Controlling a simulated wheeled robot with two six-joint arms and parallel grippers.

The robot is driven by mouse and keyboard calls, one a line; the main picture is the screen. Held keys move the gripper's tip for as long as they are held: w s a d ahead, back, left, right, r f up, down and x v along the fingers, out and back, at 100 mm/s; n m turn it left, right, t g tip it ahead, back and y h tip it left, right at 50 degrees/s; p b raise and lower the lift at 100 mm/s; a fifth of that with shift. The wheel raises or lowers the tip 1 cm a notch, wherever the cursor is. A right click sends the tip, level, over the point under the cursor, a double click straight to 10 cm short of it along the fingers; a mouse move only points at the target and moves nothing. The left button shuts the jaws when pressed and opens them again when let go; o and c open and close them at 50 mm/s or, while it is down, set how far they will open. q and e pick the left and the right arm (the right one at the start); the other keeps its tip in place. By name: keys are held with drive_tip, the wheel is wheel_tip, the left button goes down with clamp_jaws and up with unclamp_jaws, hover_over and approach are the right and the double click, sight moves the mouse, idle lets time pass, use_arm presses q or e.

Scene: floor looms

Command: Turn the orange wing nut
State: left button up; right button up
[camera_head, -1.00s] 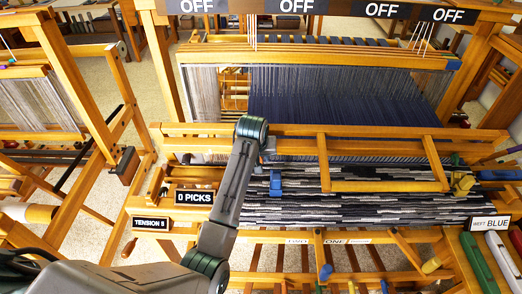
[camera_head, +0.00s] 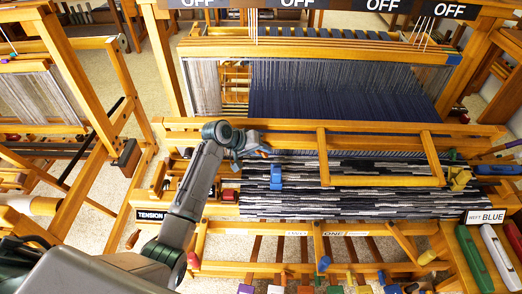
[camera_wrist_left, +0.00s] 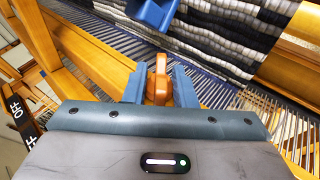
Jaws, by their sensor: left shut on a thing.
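The orange wing nut (camera_wrist_left: 161,80) stands upright between the two blue-grey fingers of my left gripper (camera_wrist_left: 159,73) in the left wrist view. The fingers are shut on it, one on each side. In the head view my left gripper (camera_head: 264,150) is at the loom's front wooden beam, at the left end of the striped cloth. My right gripper is not in view.
A blue clamp (camera_head: 276,177) sits on the striped cloth (camera_head: 350,203) close to my left gripper; it also shows in the left wrist view (camera_wrist_left: 153,11). A yellow clamp (camera_head: 459,179) is at the cloth's right. Wooden loom beams (camera_head: 375,128) surround the gripper.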

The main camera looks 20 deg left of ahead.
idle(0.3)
use_arm(q)
drive_tip(key=o, duration=0.6)
drive_tip(key=shift+c, duration=0.2)
drive_tip(key=shift+o, duration=0.5)
drive_tip(key=shift+w+f, duration=0.1)
drive_tip(key=shift+s+a+r, duration=0.2)
drive_tip(key=shift+a+r, duration=0.05)
drive_tip(key=b+v, duration=0.3)
drive_tip(key=v, duration=0.7)
